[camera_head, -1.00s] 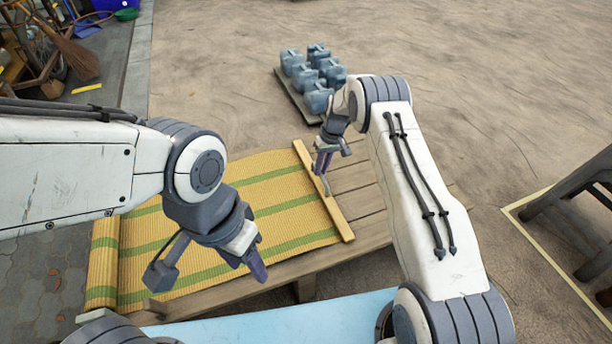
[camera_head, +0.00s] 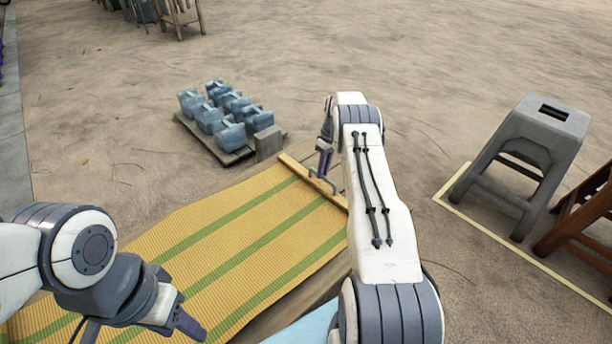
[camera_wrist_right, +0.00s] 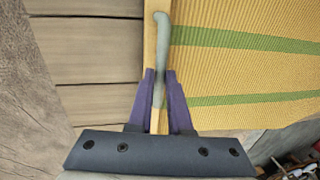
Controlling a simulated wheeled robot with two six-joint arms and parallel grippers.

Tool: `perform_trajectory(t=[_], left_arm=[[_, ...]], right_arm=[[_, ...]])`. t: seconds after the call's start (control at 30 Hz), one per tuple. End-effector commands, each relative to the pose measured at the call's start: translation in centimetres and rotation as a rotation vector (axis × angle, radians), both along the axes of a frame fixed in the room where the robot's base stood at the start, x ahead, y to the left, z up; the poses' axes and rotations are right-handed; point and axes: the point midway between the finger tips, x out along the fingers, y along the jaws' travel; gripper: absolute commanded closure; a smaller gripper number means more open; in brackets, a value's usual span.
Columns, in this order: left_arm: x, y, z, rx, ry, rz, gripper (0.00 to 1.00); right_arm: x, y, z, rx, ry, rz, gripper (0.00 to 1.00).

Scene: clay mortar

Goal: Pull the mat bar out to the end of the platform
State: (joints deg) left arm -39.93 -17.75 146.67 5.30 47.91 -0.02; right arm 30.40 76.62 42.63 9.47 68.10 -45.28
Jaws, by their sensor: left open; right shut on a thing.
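The mat bar (camera_head: 299,176) is a light wooden strip along the leading edge of a yellow woven mat with green stripes (camera_head: 225,232). A grey handle stands on the bar. My right gripper (camera_head: 323,165) is at the bar, and in the right wrist view its purple fingers close on the grey handle (camera_wrist_right: 160,60). Bare planks of the platform (camera_wrist_right: 92,60) show past the bar in that view. My left gripper (camera_head: 190,328) is open and empty above the mat at the lower left; its fingers partly overlap in the view.
Several blue-grey jugs (camera_head: 228,108) stand on a low pallet beyond the platform. A grey stool (camera_head: 530,150) and a brown one (camera_head: 585,215) stand at the right behind a yellow line (camera_head: 510,248). Sandy ground between is clear.

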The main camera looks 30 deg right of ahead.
Motion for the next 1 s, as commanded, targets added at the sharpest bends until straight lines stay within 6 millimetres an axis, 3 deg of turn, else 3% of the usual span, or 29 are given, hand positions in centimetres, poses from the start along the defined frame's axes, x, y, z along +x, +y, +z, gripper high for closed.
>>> perform_trajectory(t=[0.47, 0.5, 0.57, 0.87, 1.0], left_arm=[[0.0, 0.0, -0.2, 0.000, 0.000, 0.000, 0.50], [0.0, 0.0, -0.2, 0.000, 0.000, 0.000, 0.50], [0.0, 0.0, -0.2, 0.000, 0.000, 0.000, 0.50], [0.0, 0.0, -0.1, 0.000, 0.000, 0.000, 0.50], [0.0, 0.0, 0.3, 0.000, 0.000, 0.000, 0.50]], right_arm=[[0.2, -0.3, 0.1, -0.013, 0.002, 0.013, 1.00], [0.3, -0.3, 0.1, -0.013, 0.001, 0.013, 0.79], [0.3, -0.2, 0.1, -0.012, 0.002, 0.014, 0.56], [0.4, 0.3, 0.1, -0.005, 0.007, 0.019, 0.53], [0.4, 0.1, 1.2, -0.006, 0.005, 0.017, 0.53]])
